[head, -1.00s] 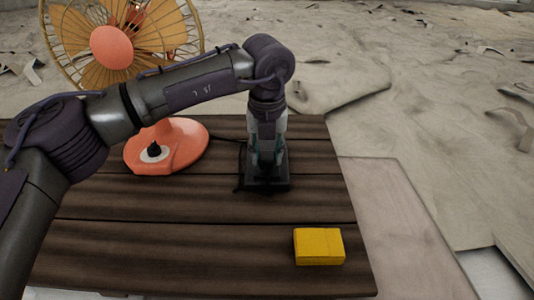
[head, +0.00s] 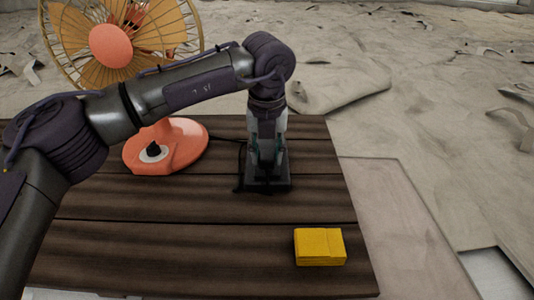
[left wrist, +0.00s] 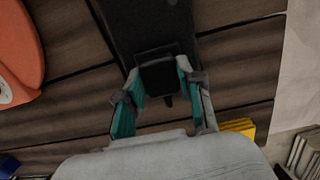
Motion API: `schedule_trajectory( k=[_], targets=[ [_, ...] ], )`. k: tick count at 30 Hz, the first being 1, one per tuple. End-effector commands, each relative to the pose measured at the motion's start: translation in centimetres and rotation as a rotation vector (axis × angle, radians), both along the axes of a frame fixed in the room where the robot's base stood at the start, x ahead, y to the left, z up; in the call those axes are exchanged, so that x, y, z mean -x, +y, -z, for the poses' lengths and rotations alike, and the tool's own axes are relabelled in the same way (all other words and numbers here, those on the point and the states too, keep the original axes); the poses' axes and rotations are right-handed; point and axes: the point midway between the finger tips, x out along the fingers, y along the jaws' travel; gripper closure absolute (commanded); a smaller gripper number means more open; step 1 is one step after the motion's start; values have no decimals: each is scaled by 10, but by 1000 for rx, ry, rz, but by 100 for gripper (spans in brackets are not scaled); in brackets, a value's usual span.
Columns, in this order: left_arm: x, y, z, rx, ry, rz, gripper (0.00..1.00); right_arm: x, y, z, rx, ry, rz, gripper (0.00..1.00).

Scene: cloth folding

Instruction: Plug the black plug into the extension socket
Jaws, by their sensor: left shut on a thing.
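The extension socket (head: 270,186) is a dark flat block on the wooden table, below my left arm. It also shows in the left wrist view as a long dark strip (left wrist: 145,25). My left gripper (head: 266,168) points down over the socket. In the left wrist view its teal-padded fingers (left wrist: 160,75) are shut on the black plug (left wrist: 160,80), which lies in line with the socket's near end. The plug is mostly hidden in the head view. I cannot tell whether its prongs are in the holes. My right gripper is not in view.
An orange fan (head: 180,146) stands at the table's back left, behind my arm. A yellow block (head: 319,247) lies at the front right of the table (head: 200,240). A thin dark cable (head: 225,140) runs between fan and socket. The front middle is clear.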

Motion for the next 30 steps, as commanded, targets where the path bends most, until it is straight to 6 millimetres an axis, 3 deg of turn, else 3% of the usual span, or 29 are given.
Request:
schedule_trajectory(
  k=[29,30],
  targets=[
    [0,0,13,1,0,0,94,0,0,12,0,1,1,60],
    [0,0,11,1,0,0,58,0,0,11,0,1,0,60]
  ],
)
